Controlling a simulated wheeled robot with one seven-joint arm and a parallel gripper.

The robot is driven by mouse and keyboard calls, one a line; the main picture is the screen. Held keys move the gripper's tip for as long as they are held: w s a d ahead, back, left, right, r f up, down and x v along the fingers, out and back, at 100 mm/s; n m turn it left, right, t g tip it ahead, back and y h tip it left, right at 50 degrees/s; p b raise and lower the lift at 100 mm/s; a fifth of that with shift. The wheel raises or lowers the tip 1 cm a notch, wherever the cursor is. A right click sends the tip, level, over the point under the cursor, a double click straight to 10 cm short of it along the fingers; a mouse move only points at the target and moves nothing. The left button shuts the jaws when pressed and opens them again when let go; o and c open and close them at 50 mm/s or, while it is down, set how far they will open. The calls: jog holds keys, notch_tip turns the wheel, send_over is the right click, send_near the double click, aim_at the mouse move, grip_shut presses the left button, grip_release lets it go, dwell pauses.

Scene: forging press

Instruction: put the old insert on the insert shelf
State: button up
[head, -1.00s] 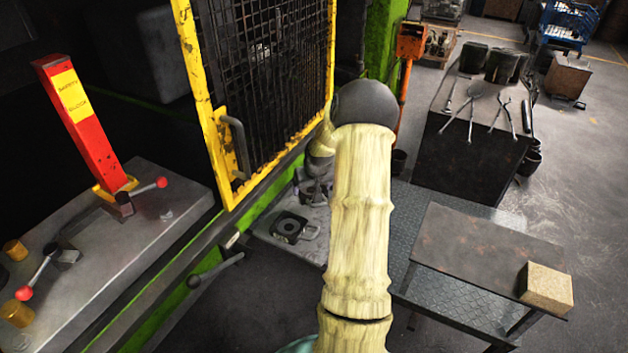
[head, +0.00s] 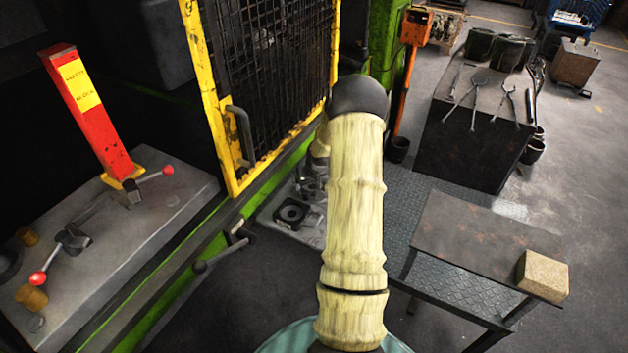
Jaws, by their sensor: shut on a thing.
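My arm in its pale yellow sleeve runs up the middle of the head view and bends at a dark elbow, with the forearm behind it. My gripper (head: 311,187) shows only as small grey parts to the left of the sleeve. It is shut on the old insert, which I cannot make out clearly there. Below it a low grey shelf (head: 312,236), which looks like the insert shelf, stands beside the press. A dark square block with a round hole (head: 292,212) sits on this shelf. The shelf's right side is hidden by my arm.
The yellow-framed mesh guard (head: 262,85) stands close left of my arm. A control bench (head: 165,215) with a red post (head: 92,115) is at the left. A dark table (head: 480,240) bearing a tan block (head: 542,276) is at the right, a tool bench (head: 470,150) behind it.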

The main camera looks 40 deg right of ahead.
jog(key=shift+w+d, duration=0.1)
jog(key=o, duration=2)
jog(key=shift+f, duration=0.1)
jog(key=shift+c, duration=0.2)
jog(key=shift+s+r, duration=0.3)
jog(key=shift+r, duration=0.3)
jog(key=b+v, duration=0.2)
jog(key=v, duration=0.9)
